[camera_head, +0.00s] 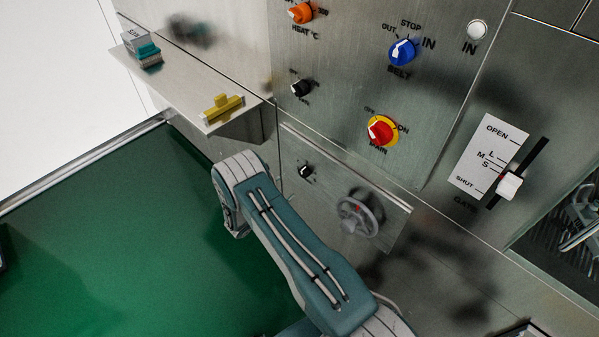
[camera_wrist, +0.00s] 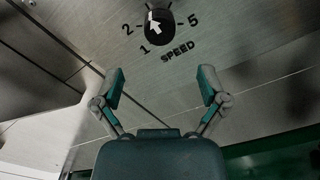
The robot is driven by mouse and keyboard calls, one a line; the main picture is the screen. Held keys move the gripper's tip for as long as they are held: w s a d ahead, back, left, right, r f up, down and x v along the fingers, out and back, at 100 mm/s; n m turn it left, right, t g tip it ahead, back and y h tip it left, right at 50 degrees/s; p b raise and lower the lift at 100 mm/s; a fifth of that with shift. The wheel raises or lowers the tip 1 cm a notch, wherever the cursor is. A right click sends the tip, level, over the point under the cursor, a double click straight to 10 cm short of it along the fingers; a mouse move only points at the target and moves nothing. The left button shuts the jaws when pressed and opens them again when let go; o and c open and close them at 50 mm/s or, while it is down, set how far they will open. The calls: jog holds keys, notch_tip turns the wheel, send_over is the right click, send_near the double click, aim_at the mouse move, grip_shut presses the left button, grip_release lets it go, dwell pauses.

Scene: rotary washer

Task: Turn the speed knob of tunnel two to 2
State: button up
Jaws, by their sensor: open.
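The speed knob (camera_wrist: 158,27) is black with a white arrow and sits on a metal panel at the top of the wrist view. Its arrow points up and slightly left, past the 2 mark and away from the 1 mark; the dial's top is cut off. My gripper (camera_wrist: 162,78) is open and empty, its two fingers apart below the knob in the picture and not touching it. In the head view two small black knobs show, an upper one (camera_head: 301,88) and a lower one (camera_head: 306,171); their labels are too small to read. My gripper cannot be made out there.
A red main switch (camera_head: 381,130), blue belt knob (camera_head: 402,52) and orange heat knob (camera_head: 301,12) are on the panel. A grey handwheel (camera_head: 360,213) and white gate lever (camera_head: 509,186) are to the right. A shelf (camera_head: 185,95) juts out at left, above green floor.

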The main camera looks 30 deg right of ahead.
aim_at(301, 174)
jog(key=x, duration=0.8)
jog(key=shift+w+d, duration=0.15)
jog(key=shift+d, duration=0.05)
jog(key=c, duration=1.1)
